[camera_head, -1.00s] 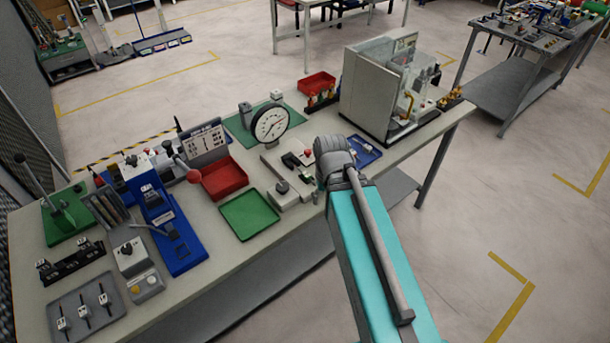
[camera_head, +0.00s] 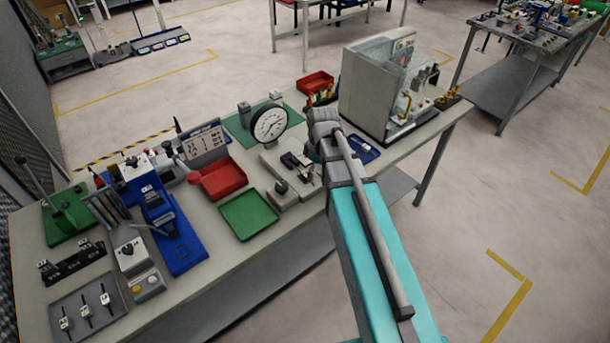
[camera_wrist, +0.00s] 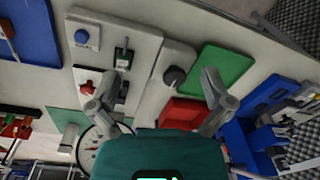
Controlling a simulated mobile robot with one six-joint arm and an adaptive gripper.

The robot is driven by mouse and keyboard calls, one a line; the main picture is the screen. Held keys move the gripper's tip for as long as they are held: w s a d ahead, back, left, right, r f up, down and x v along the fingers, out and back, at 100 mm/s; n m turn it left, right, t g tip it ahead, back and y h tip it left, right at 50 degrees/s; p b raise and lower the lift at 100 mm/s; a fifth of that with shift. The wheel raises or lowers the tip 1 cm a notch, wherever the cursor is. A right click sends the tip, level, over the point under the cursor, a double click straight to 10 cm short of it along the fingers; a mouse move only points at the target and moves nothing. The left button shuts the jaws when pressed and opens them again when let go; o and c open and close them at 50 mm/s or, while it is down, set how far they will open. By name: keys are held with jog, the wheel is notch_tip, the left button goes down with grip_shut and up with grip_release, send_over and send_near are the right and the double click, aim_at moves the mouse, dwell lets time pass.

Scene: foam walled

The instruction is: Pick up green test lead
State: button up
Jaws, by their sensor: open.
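I cannot clearly pick out a green test lead in either view. In the wrist view, a small dark, possibly green upright piece (camera_wrist: 123,59) stands on a pale fixture plate (camera_wrist: 140,40), near the left fingertip; it is too small to tell what it is. My gripper (camera_wrist: 162,77) is open and empty above the bench, its fingers spread over the fixture, with a black knob (camera_wrist: 174,77) seen between them. In the head view my own arm hides the gripper and part of the fixture (camera_head: 285,196).
A green tray (camera_head: 249,214) and a red tray (camera_head: 222,178) lie left of the fixture. A round dial gauge (camera_head: 269,124) stands behind it. A tall grey cabinet (camera_head: 375,88) stands to the right, with a blue tray (camera_head: 364,150) before it. The bench's left half is crowded.

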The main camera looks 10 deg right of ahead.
jog(key=w+r+n+p, duration=0.1)
jog(key=w+n, duration=1)
jog(key=shift+w+r+y, duration=0.15)
jog(key=shift+r+y, duration=0.15)
jog(key=shift+y, duration=0.1)
jog(key=shift+f, duration=0.15)
jog(key=b, duration=0.8)
send_over(304, 173)
jog(key=f, duration=0.5)
jog(key=d+f, duration=0.1)
jog(key=f, duration=0.2)
jog(key=shift+f, duration=0.15)
jog(key=shift+a, duration=0.1)
jog(key=shift+a+f+b, duration=0.15)
jog(key=shift+f+b, duration=1.15)
jog(key=shift+b, duration=0.1)
jog(key=shift+a+f+b, duration=0.15)
jog(key=shift+f+b, duration=1.15)
jog(key=shift+b, duration=0.05)
